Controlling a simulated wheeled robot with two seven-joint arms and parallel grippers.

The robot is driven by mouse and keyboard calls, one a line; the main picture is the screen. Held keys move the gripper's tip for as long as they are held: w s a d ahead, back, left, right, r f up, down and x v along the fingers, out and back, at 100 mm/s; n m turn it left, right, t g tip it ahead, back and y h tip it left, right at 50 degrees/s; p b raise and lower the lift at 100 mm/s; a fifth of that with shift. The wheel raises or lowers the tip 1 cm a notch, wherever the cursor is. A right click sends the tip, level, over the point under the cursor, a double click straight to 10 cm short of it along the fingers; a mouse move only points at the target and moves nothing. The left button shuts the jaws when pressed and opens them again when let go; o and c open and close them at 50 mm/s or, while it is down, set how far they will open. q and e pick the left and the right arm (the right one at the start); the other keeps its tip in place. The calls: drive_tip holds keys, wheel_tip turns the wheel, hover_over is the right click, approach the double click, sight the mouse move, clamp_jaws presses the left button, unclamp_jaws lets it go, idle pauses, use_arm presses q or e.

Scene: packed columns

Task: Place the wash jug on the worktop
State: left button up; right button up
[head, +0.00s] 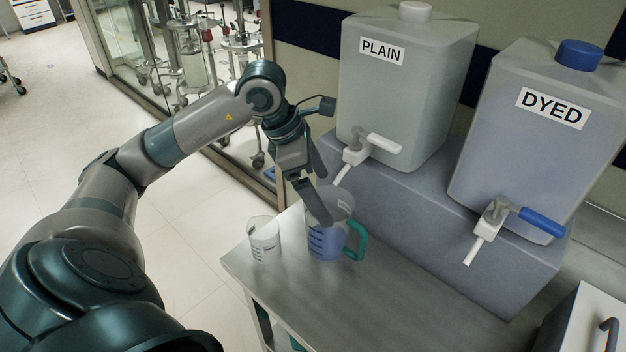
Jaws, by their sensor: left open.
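The jug (325,243) is clear with blue contents, dark level marks and a teal handle on its right side. It appears to stand upright on the grey metal worktop (375,300), near the back left edge. My left gripper (322,198) is open just above the jug, with one finger overlapping the jug's rim in the picture. I cannot tell whether that finger touches it. No thing shows held between the fingers. My right gripper is not in view.
A clear beaker (265,242) stands just left of the jug. Behind are the PLAIN tank (405,95) with a white tap and the DYED tank (540,150) with a blue-handled tap, on a grey-blue block (430,212). The worktop's front middle is clear.

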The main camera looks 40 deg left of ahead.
use_arm(q)
drive_tip(key=shift+v, duration=1.85)
